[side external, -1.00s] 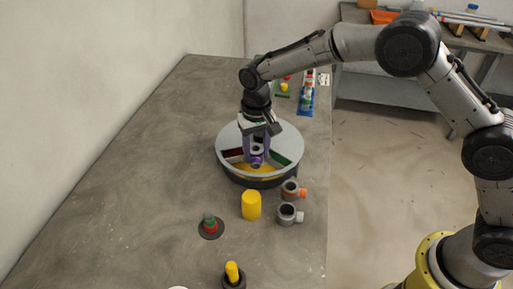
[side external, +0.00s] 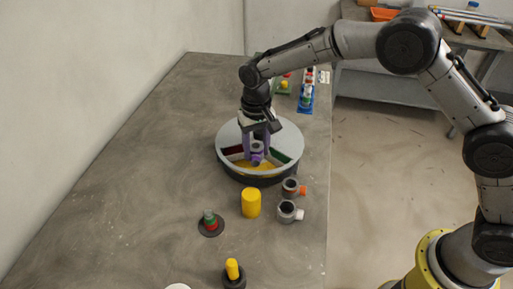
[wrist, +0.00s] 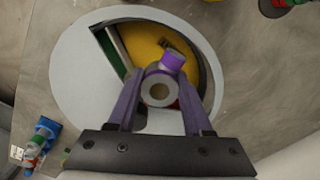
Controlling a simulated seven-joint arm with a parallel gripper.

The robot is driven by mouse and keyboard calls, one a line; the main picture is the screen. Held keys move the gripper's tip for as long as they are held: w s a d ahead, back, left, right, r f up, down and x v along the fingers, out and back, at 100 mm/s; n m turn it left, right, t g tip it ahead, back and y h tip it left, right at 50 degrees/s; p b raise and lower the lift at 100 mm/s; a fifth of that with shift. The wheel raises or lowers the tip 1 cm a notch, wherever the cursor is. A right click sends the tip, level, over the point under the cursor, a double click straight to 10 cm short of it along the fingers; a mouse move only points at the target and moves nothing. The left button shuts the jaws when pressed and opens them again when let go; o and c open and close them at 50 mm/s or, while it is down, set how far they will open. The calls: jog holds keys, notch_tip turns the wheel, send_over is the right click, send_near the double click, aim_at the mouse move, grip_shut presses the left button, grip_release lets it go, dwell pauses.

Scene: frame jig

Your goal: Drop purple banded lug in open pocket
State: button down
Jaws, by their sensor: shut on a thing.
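My gripper (wrist: 158,100) has purple fingers shut on the purple banded lug (wrist: 160,90). The lug is a grey ring with a short side stub banded in purple, pointing away from the gripper's palm in the wrist view. In the side view my gripper (side external: 257,146) and the lug's purple stub (side external: 256,159) are over the round grey turntable cover (side external: 230,135). The cover (wrist: 70,75) has a cut-out showing a yellow-floored pocket (wrist: 145,42) with a green wall (wrist: 108,45) beside it. The lug appears over this opening; its height above the floor is unclear.
A yellow cylinder (side external: 251,203) and two grey lugs, one orange-banded (side external: 291,188) and one white-banded (side external: 288,212), stand in front of the turntable. A stacked green-and-red piece (side external: 210,222) and a yellow peg in a dark base (side external: 232,272) stand nearer. The table's left side is clear.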

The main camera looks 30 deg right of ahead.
jog(key=shift+f, duration=0.25)
jog(key=shift+f, duration=0.9)
jog(key=shift+c, duration=0.4)
grip_release()
jog(key=shift+r, duration=0.1)
notch_tip(320, 180, up, 9)
dwell(0.9)
dwell(0.6)
